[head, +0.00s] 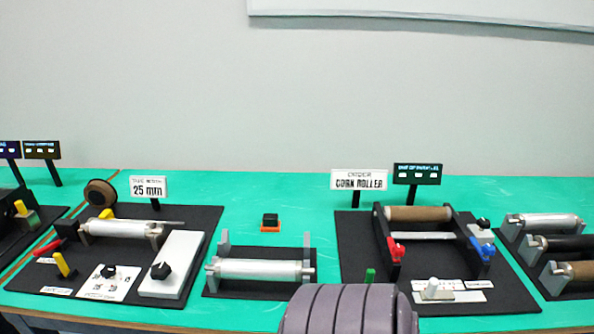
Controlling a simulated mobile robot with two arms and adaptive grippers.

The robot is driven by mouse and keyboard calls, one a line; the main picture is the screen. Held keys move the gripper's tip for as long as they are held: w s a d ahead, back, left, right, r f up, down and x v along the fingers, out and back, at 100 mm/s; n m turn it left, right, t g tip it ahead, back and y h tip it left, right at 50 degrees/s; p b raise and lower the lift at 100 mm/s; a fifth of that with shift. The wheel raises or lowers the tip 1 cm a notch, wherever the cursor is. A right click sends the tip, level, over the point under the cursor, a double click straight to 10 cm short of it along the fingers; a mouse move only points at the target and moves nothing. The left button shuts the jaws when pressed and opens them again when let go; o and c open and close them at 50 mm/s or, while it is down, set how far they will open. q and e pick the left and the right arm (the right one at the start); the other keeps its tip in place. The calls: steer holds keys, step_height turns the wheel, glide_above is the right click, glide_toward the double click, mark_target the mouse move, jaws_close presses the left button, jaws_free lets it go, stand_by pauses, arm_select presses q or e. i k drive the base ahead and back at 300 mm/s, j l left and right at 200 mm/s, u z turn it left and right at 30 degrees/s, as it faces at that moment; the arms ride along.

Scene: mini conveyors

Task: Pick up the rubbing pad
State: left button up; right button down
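A small block with a black top and an orange base (271,223) sits on the green table (300,192), behind the middle roller stand; it looks like the rubbing pad, though it carries no readable label. It lies flat with clear table around it. Neither of my grippers is in view, and nothing is seen touching the block.
The middle stand holds a silver roller (258,269). A black board with a "25 mm" sign (148,187) is at left; another with a "CORN ROLLER" sign (359,180) is at right. A rack of rollers (545,223) stands far right. A ribbed grey shape (345,312) blocks the bottom centre.

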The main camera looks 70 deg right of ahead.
mark_target(270, 223)
steer(key=z, duration=2.15)
